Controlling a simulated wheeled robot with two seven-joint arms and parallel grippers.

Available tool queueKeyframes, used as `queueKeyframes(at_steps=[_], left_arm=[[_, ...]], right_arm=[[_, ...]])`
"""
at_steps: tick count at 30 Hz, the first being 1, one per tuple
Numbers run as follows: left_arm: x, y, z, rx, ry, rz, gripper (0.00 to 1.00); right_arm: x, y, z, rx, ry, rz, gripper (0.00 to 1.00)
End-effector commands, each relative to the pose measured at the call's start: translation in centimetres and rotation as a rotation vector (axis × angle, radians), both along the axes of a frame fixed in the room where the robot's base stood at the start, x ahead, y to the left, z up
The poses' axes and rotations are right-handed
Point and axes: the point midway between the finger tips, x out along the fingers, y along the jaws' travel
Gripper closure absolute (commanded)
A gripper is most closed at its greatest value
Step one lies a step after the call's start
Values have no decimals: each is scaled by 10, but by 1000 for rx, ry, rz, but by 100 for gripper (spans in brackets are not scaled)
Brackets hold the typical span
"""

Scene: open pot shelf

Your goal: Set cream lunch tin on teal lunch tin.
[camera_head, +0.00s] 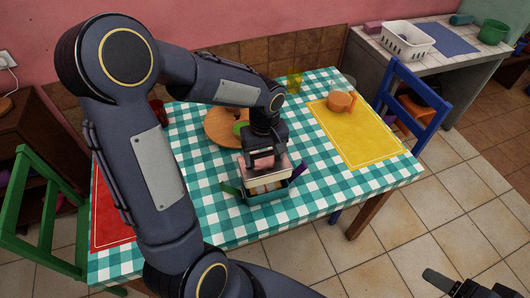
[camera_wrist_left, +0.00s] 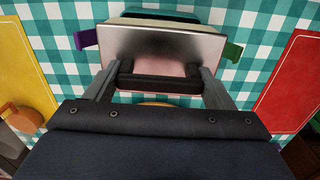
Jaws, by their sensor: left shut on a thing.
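The cream lunch tin (camera_head: 251,168) is in my left gripper (camera_head: 262,164), over the teal lunch tin (camera_head: 266,199) at the table's near side. In the left wrist view, the fingers (camera_wrist_left: 160,88) are shut on a dark bar at the cream tin, whose grey metallic side (camera_wrist_left: 170,45) faces the camera. The teal tin (camera_wrist_left: 160,16) shows behind it, mostly hidden. It has a green flap and a purple flap at opposite ends, and pale brown contents show inside. I cannot tell whether the tins touch. My right gripper (camera_head: 466,287) is partly cut off at bottom right.
The checked table (camera_head: 215,232) also holds a round wooden board (camera_head: 218,125), a yellow mat (camera_head: 361,138) with an orange cup (camera_head: 342,102), a red mat (camera_head: 107,220) and a yellow glass (camera_head: 293,80). A blue chair (camera_head: 416,93) and a green chair (camera_head: 46,205) flank it.

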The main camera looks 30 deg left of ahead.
Motion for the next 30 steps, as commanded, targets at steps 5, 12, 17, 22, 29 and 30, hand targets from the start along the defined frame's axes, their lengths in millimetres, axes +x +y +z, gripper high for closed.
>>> queueKeyframes(at_steps=[5, 12, 17, 22, 29, 30], left_arm=[[0, 0, -24, 0, 1, -1, 74], [0, 0, -41, 0, 0, -2, 74], [0, 0, -42, 1, -1, -2, 74], [0, 0, -42, 1, -1, -2, 74], [0, 0, -41, 1, -1, -1, 74], [0, 0, -41, 1, -1, -1, 74]], right_arm=[[0, 0, -18, 0, 0, 0, 28], [0, 0, -31, 0, 0, 0, 28], [0, 0, -31, 0, 0, 0, 28], [0, 0, -30, 0, 0, 0, 28], [0, 0, -30, 0, 0, 0, 28], [0, 0, -30, 0, 0, 0, 28]])
